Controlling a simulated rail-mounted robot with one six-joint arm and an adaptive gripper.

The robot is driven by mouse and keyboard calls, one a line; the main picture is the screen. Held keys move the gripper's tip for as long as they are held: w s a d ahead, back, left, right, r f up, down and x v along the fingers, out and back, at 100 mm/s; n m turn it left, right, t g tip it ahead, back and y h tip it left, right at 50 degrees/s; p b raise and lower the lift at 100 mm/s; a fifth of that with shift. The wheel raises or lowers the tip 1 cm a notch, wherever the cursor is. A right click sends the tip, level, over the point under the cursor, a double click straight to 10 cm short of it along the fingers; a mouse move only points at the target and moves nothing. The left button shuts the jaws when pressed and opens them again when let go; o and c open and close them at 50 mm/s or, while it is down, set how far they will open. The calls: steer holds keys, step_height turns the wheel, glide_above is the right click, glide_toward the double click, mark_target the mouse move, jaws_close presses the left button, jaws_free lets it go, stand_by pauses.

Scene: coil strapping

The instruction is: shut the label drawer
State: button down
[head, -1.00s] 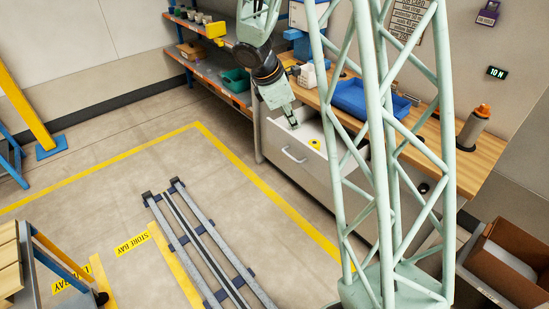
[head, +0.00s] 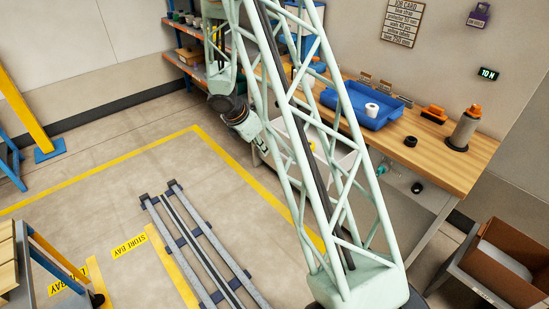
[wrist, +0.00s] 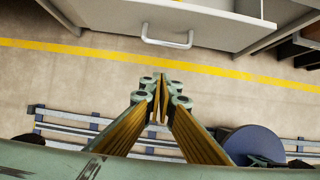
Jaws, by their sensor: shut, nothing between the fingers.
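The label drawer (wrist: 215,30) is pulled out from under the bench, with its pale front and a sliver of its inside at the top of the wrist view. Its bar handle (wrist: 166,43) is on that front. In the head view the drawer (head: 346,160) is partly hidden behind my lattice column. My gripper (wrist: 160,84) is shut and empty, with bare floor beneath it. It is in front of the drawer front, apart from the handle. In the head view my gripper (head: 260,146) is beside the drawer's front end, its tips partly hidden.
A brown box (head: 515,268) stands at the right. Floor rails (head: 205,245) lie at the front. The floor left of the drawer is clear.

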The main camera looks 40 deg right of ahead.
stand_by(0.4)
steer(key=d+f+b, duration=0.3)
steer(key=d+f, duration=0.5)
steer(key=shift+d, duration=0.2)
stand_by(0.6)
steer(key=shift+w+f, duration=0.1)
stand_by(0.3)
